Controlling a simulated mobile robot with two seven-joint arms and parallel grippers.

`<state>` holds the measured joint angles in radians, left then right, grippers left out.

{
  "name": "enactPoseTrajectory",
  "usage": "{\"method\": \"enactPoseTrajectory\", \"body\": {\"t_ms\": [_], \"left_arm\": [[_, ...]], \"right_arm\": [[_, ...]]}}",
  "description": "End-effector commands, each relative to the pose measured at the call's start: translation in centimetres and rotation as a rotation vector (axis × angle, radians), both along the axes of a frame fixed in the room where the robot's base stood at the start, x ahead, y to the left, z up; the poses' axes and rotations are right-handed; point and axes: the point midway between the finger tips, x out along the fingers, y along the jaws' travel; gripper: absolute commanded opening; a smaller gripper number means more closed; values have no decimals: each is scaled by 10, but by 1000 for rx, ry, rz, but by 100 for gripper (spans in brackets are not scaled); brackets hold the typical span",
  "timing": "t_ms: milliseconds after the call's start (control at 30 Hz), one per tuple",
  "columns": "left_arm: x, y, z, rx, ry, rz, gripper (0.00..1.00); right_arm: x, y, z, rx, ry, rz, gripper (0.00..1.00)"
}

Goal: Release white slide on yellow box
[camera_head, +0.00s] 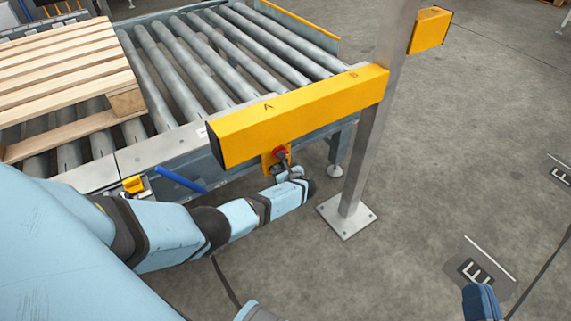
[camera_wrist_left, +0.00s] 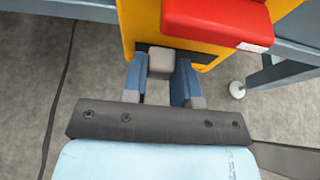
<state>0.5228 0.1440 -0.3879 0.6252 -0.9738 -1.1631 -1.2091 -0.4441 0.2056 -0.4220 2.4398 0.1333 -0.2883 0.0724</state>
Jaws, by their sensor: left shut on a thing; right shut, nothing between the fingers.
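The yellow box (camera_head: 268,163) hangs under the long yellow beam, with a red part on its front. In the left wrist view the yellow box (camera_wrist_left: 140,22) fills the top middle, and its red part (camera_wrist_left: 215,22) sticks out at the right. My left gripper (camera_head: 290,174) is at the box's lower front. Its blue fingers (camera_wrist_left: 160,72) are shut on the white slide (camera_wrist_left: 160,58), a small pale grey block at the box's lower edge. In the head view the slide is too small to make out. My right gripper (camera_head: 482,302) shows at the bottom right, shut and empty.
The yellow beam (camera_head: 300,112), marked A and B, joins a grey post (camera_head: 362,150) bolted to the floor. Behind is a roller conveyor (camera_head: 205,60) with a wooden pallet (camera_head: 65,60). A blue bar (camera_head: 180,180) sticks out from the conveyor frame.

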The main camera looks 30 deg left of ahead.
Motion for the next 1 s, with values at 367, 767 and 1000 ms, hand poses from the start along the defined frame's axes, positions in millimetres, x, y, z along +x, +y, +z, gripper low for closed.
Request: {"method": "enactPoseTrajectory", "body": {"t_ms": [367,767,1000], "left_arm": [[-7,2,-2,-2,4,1,0],[-6,1,0,-2,0,-1,53],[-15,-21,14,-3,1,-2,53]], "right_arm": [[-1,-1,8,12,-24,-8,0],[-1,-1,8,11,-22,-8,0],[-3,-3,31,39,-78,-24,0]]}}
